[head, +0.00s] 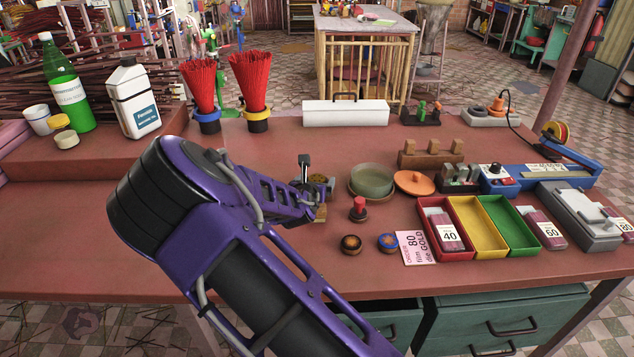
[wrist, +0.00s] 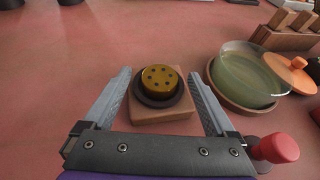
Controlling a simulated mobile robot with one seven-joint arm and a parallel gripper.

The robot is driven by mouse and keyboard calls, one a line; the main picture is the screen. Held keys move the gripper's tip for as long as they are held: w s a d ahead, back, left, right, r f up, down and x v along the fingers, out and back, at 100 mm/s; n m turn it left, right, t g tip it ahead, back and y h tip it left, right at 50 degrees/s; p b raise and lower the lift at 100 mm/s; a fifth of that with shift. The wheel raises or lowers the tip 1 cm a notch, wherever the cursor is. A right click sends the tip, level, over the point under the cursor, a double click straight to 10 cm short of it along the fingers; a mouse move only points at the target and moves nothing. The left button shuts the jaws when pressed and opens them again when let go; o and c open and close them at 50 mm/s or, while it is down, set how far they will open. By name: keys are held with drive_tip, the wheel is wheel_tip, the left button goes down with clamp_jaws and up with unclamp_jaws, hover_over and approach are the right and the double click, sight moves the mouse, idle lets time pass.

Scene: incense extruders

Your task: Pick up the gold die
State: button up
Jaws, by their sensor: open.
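The gold die (wrist: 160,77) is a round gold disc with several dark holes. In the wrist view it sits in a black ring on a small square wooden block (wrist: 163,116). My gripper (wrist: 161,78) is open, with one finger on each side of the die and block. The fingers appear apart from the die, and nothing is held. In the head view the gold die (head: 319,179) is small and partly hidden by my gripper (head: 313,188), which is over the middle of the red table.
Right of the gripper are a green glass bowl (head: 371,180) on a wooden base and a red-knobbed tool (head: 358,208). Two other round dies, brown (head: 351,243) and blue (head: 388,242), lie in front beside a pink card (head: 415,247). A three-colour tray (head: 478,226) stands further right.

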clamp_jaws()
drive_tip(key=shift+r, duration=0.1)
idle(0.3)
